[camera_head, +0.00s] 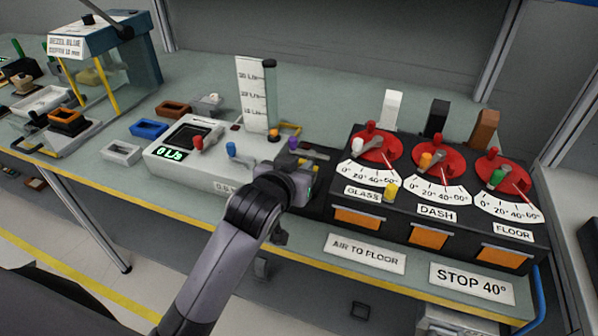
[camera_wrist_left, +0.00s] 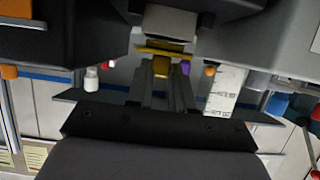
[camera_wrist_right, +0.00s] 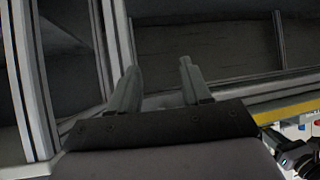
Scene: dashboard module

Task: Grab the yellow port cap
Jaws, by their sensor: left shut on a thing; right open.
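My left gripper (camera_head: 298,182) is over the right end of the grey meter unit, beside the black dial box. In the left wrist view its fingers (camera_wrist_left: 161,72) are shut on a small yellow cap (camera_wrist_left: 160,67). A yellow bar (camera_wrist_left: 165,51) shows just beyond the cap. In the head view the gripper and wrist hide the held cap. Whether the cap is still touching the unit cannot be told. My right gripper (camera_wrist_right: 155,78) is open and empty in its wrist view, away from the bench; it is not visible in the head view.
The grey meter unit (camera_head: 165,160) has red and blue knobs and a scale tube (camera_head: 252,95) behind. Small trays (camera_head: 122,152) lie left. Signs (camera_head: 366,253) line the front edge.

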